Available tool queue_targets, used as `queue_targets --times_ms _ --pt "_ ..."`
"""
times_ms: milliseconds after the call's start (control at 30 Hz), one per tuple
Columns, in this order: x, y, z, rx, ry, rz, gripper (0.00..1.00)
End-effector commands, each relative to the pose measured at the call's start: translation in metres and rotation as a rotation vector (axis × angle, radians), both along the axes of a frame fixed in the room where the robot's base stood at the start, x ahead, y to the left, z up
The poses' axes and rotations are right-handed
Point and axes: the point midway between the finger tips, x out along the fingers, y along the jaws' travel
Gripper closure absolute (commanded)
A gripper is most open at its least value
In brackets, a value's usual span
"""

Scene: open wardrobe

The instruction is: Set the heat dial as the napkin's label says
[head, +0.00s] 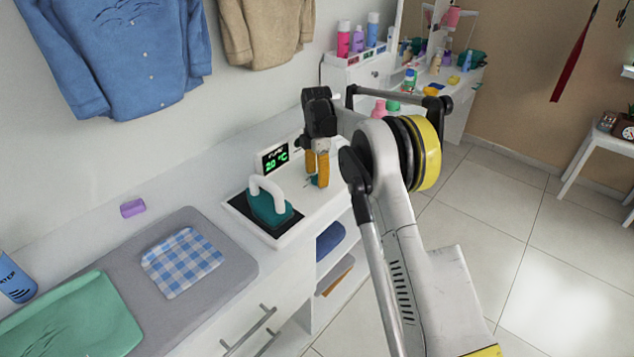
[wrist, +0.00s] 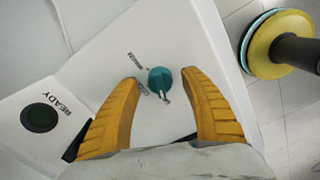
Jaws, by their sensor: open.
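The teal heat dial (wrist: 160,80) is on the white iron station (head: 318,206). In the wrist view its pointer faces toward the lower right of the picture, and small dark lettering beside it is too small to read surely. My gripper (wrist: 163,98) is open, with its orange fingers on either side of the dial, apart from it. It also shows in the head view (head: 317,168), pointing down over the station. The blue-and-white checked napkin (head: 182,262) lies flat on the grey mat (head: 232,262). I see no readable label on it.
A teal iron (head: 270,206) with a white handle rests on the station, beside a display (head: 275,158) reading about 20 °C. A dark round READY light (wrist: 40,118) is on the station.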

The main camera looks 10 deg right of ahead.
Motion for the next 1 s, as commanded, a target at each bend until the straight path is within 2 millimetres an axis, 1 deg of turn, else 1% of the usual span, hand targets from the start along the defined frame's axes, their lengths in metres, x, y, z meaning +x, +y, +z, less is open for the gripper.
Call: queue_targets --times_ms 33,100,367,400,467,500,567,833,1000 --pt "0.0 0.0 -0.0053 0.0 0.0 0.0 0.47" --pt "0.0 0.0 -0.0079 0.0 0.0 0.0 0.47" --pt "0.0 0.0 -0.0084 0.0 0.0 0.0 0.47" --pt "0.0 0.0 -0.0084 0.0 0.0 0.0 0.51" --pt "0.0 0.0 -0.0084 0.0 0.0 -0.001 0.7" --pt "0.0 0.0 -0.0083 0.0 0.0 -0.001 0.82" --pt "0.0 0.0 -0.0083 0.0 0.0 -0.001 1.0" --pt "0.0 0.0 -0.008 0.0 0.0 -0.013 1.0" --pt "0.0 0.0 -0.0073 0.0 0.0 -0.068 1.0"
